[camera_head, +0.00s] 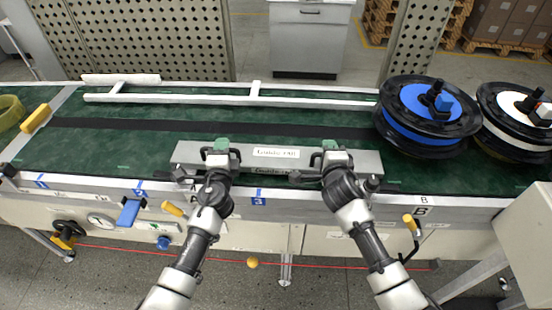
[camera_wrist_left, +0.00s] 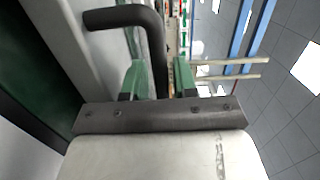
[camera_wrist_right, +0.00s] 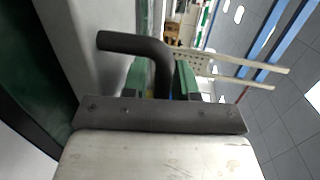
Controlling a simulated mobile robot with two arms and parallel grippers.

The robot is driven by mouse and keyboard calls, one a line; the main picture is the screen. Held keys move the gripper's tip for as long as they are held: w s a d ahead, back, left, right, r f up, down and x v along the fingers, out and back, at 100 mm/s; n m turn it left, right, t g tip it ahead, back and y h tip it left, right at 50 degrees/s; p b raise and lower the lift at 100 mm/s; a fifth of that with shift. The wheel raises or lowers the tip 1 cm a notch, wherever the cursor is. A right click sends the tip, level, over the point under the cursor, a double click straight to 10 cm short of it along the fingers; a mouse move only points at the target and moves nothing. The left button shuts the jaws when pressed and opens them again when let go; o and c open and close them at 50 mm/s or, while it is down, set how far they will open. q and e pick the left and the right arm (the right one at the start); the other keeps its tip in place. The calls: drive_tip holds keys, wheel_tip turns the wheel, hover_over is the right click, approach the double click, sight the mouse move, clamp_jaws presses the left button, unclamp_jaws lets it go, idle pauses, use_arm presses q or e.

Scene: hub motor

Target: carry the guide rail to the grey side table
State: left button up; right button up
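The guide rail (camera_head: 275,155) is a long grey bar with a white label on its top and dark handles near its ends. It lies along the front edge of the green conveyor; I cannot tell whether it touches the belt. My left gripper (camera_head: 221,146) is at its left handle, and my right gripper (camera_head: 330,146) is at its right handle. In the left wrist view a dark bent handle (camera_wrist_left: 157,50) passes between the green fingers. The right wrist view shows the same with the other handle (camera_wrist_right: 160,60). Both grippers look closed around the handles.
Black reels with blue (camera_head: 422,112) and white (camera_head: 518,115) hubs stand at the conveyor's right end. A white rail frame (camera_head: 200,98) lies along the back. A pale panel or tabletop (camera_head: 530,235) is cut off at right; I cannot tell whether it is the side table.

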use_arm(q)
clamp_jaws()
use_arm(e)
clamp_jaws()
use_arm(q)
drive_tip(key=shift+f, duration=0.1)
idle(0.7)
drive_tip(key=shift+r, duration=0.25)
use_arm(e)
drive_tip(key=shift+r, duration=0.2)
